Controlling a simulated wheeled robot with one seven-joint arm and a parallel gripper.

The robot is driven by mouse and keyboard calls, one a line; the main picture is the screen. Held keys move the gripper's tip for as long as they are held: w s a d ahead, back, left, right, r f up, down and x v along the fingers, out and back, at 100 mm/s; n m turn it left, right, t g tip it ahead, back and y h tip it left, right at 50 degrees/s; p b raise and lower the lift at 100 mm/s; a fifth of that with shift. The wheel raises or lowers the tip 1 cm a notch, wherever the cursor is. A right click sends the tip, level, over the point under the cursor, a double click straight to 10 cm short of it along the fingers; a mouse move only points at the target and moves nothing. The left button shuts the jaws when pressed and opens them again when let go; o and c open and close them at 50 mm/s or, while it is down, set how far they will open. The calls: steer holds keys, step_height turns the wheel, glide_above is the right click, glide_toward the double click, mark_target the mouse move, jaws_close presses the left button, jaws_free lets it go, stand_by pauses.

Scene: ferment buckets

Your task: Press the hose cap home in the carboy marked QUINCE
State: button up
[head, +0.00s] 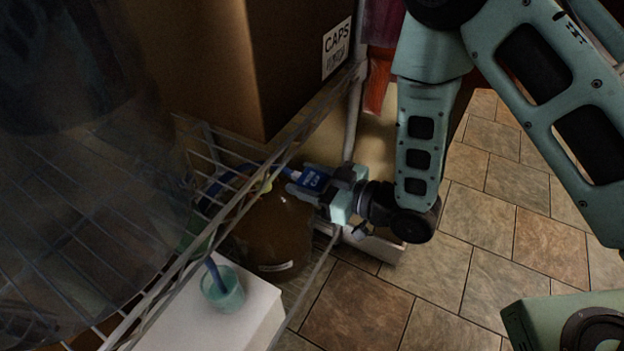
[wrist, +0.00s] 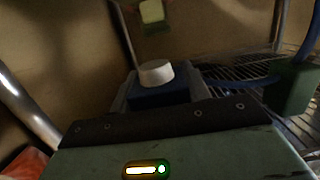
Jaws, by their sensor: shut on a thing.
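I cannot tell whether the cap touches the carboy's mouth.
A cardboard box marked CAPS (head: 215,60) sits on the wire shelf (head: 300,118) just above my gripper. A teal cup (head: 223,290) with a blue tube stands on a white box (head: 185,325). A large dark translucent vessel fills the left.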

mark_target(292, 174)
steer(key=shift+w+a, duration=0.35)
steer(key=shift+a, duration=0.2)
steer(key=shift+w+a, duration=0.15)
steer(key=shift+a, duration=0.15)
steer(key=shift+w+a, duration=0.2)
steer(key=shift+a, duration=0.1)
steer(key=shift+w+a+f, duration=0.1)
steer(key=shift+w+a, duration=0.05)
steer(key=shift+a, duration=0.15)
steer(key=shift+w+a, duration=0.4)
steer(key=shift+a, duration=0.2)
steer(key=shift+w+a+f, duration=0.1)
steer(key=shift+w+a, duration=0.05)
steer(key=shift+a, duration=0.15)
steer(key=shift+w+a, duration=0.2)
steer(key=shift+a, duration=0.15)
steer(key=shift+w+a, duration=0.15)
steer(key=shift+a, duration=0.15)
steer(key=shift+w+a+f, duration=0.1)
steer(key=shift+w+a, duration=0.3)
steer(key=shift+a, duration=0.2)
